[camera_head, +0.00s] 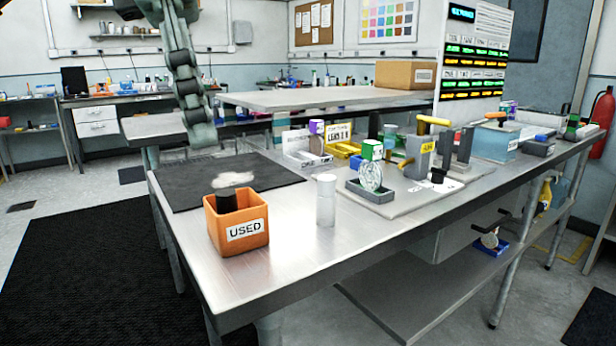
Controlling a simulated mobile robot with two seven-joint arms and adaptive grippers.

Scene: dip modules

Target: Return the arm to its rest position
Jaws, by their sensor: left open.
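My left arm comes in at the top left of the head view. Its left gripper (198,135) hangs down in the air beyond the near left part of the steel bench (275,275). It is open and nothing shows between its fingers. It is apart from the dark mat (185,182) and from the orange bin marked USED (237,222). A dark object (226,201) stands in the bin. My right gripper is out of view.
A white-capped bottle (326,200) stands right of the bin. A grey tray (370,191) with a round clear item, a yellow tray (342,149) and a blue box (493,143) stand farther along. A raised shelf (300,99) lies behind. The bench's near left corner is clear.

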